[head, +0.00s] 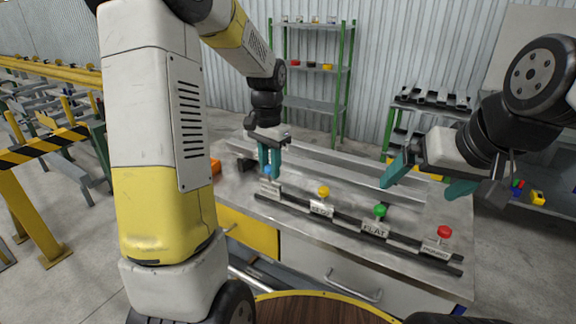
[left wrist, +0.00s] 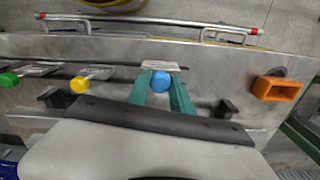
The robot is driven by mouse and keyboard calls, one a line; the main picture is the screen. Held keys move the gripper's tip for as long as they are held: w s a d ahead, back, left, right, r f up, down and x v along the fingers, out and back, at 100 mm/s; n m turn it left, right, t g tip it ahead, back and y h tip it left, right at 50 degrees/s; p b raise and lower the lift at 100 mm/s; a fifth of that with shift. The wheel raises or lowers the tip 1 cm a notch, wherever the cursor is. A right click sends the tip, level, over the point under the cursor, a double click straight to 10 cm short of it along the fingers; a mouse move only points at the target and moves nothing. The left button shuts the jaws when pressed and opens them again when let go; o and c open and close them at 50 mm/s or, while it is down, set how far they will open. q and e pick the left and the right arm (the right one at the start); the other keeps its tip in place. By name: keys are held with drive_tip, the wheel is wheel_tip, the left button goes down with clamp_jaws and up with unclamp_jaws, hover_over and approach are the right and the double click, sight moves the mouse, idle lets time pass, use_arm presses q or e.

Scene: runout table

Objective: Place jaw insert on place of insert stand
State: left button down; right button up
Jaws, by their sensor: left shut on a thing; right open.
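A jaw insert with a blue knob (head: 268,171) and a pale labelled block (head: 270,188) is at the left end of the dark rail stand (head: 340,225). My left gripper (head: 271,165) is shut on this insert from above, its teal fingers on either side of the knob. The blue knob also shows between the fingers in the left wrist view (left wrist: 162,81). I cannot tell whether the block touches the rails. Inserts with yellow (head: 323,191), green (head: 379,211) and red (head: 444,232) knobs stand along the rails. My right gripper (head: 428,180) is open and empty above the table's right side.
The grey metal table (head: 310,178) has a raised bar behind the stand. An orange hollow block (head: 215,167) lies at the left; it also shows in the left wrist view (left wrist: 276,89). Drawers with handles (head: 350,290) face me. A green shelf (head: 312,70) stands behind.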

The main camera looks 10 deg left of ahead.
use_arm(q)
drive_tip(key=shift+w+d+f, duration=0.3)
drive_tip(key=shift+w+f, duration=0.65)
drive_tip(key=shift+w, duration=0.05)
drive_tip(key=shift+w+d+f, duration=0.25)
drive_tip(key=shift+w+f, duration=0.7)
drive_tip(key=shift+f, duration=0.15)
drive_tip(key=c, duration=1.1)
unclamp_jaws()
drive_tip(key=shift+c, duration=0.2)
